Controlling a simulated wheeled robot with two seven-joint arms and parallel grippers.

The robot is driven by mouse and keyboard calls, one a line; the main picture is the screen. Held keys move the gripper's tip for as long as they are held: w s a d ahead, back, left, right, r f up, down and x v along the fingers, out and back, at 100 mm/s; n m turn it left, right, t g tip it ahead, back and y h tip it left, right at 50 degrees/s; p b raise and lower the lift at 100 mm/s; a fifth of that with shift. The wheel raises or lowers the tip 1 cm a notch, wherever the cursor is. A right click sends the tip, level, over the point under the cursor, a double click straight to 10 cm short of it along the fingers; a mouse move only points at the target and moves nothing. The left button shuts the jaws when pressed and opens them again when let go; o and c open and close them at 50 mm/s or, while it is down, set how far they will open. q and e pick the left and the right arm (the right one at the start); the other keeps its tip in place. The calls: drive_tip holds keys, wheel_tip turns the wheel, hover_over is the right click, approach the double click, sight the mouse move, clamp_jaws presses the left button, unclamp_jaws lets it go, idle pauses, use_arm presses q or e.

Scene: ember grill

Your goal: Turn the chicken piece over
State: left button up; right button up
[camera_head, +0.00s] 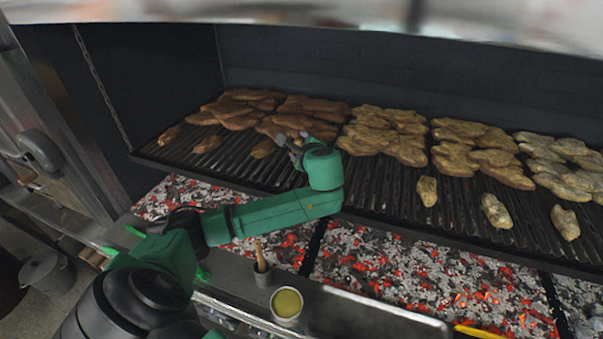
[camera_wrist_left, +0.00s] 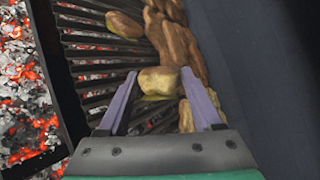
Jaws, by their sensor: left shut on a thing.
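The chicken piece, small and golden brown, shows in the left wrist view (camera_wrist_left: 160,79) between the tips of my left gripper (camera_wrist_left: 159,76). The gripper's two purple fingers are shut on its sides. In the head view my left gripper (camera_head: 288,141) is over the left part of the grill grate, with the chicken piece (camera_head: 262,149) at its tips. The piece is at or just above the bars; I cannot tell whether it touches them. My right gripper is not in view.
Large browned chicken pieces (camera_head: 240,110) lie behind on the grate (camera_head: 380,185), close to the gripper. Other small pieces (camera_head: 208,144) lie to the left and paler ones (camera_head: 427,190) to the right. Glowing coals (camera_head: 400,265) lie in front. A cup of yellow liquid (camera_head: 287,303) stands on the ledge.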

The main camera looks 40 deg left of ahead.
use_arm(q)
drive_tip(key=m, duration=0.2)
drive_tip(key=m+t, duration=0.1)
drive_tip(key=m, duration=0.3)
drive_tip(key=shift+a+r, duration=0.15)
drive_tip(key=shift+r, duration=0.1)
drive_tip(key=m, duration=0.3)
drive_tip(key=m+t+h, duration=0.1)
drive_tip(key=m, duration=0.1)
drive_tip(key=shift+r+m+h, duration=0.1)
drive_tip(key=shift+m+h, duration=0.2)
drive_tip(key=shift+m, duration=0.1)
drive_tip(key=m, duration=0.2)
drive_tip(key=m+t+h, duration=0.1)
drive_tip(key=m, duration=0.1)
drive_tip(key=shift+w+a+h, duration=0.1)
drive_tip(key=shift+h, duration=0.2)
drive_tip(key=f+b, duration=0.1)
drive_tip(key=f, duration=0.1)
drive_tip(key=w+f+b, duration=0.1)
drive_tip(key=f, duration=0.3)
drive_tip(key=shift+w+a+b, duration=0.3)
drive_tip(key=shift+w+b, duration=0.05)
drive_tip(key=shift+b, duration=0.05)
drive_tip(key=shift+r, duration=0.1)
drive_tip(key=o, duration=0.8)
drive_tip(key=shift+s+r, duration=0.1)
